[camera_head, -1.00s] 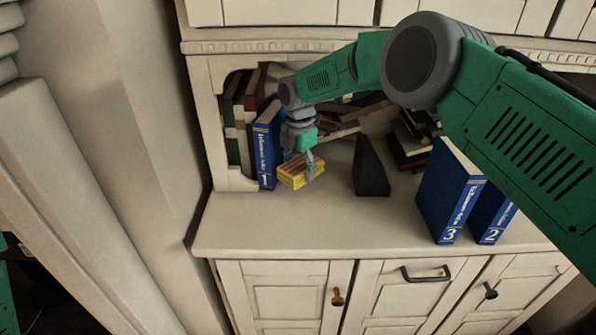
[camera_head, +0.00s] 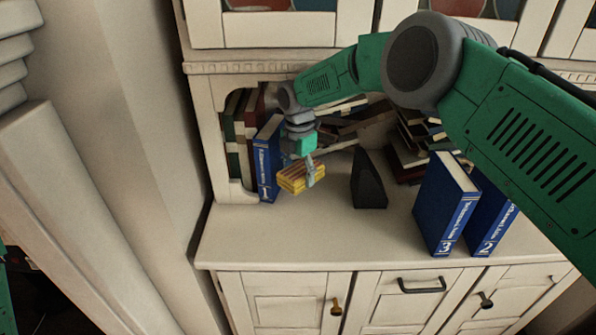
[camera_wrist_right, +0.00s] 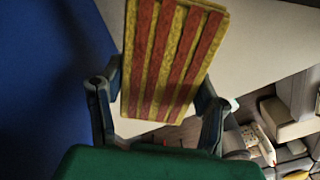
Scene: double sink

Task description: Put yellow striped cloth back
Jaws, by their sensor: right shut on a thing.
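The yellow striped cloth (camera_head: 302,178) is a folded block with red and yellow stripes. My right gripper (camera_head: 311,172) is shut on it, and the cloth is just above or on the cabinet top, right beside the blue book marked 1 (camera_head: 266,160); I cannot tell whether it touches the surface. In the right wrist view the cloth (camera_wrist_right: 170,60) fills the space between the two fingers (camera_wrist_right: 162,105), stripes running away from the gripper. My left gripper is not in view; only a bit of green shows at the left edge.
A black wedge-shaped bookend (camera_head: 368,180) stands right of the cloth. Blue books 3 (camera_head: 443,205) and 2 (camera_head: 490,217) stand further right. Piled books (camera_head: 365,125) lie in the niche behind. The front of the cabinet top (camera_head: 300,235) is clear.

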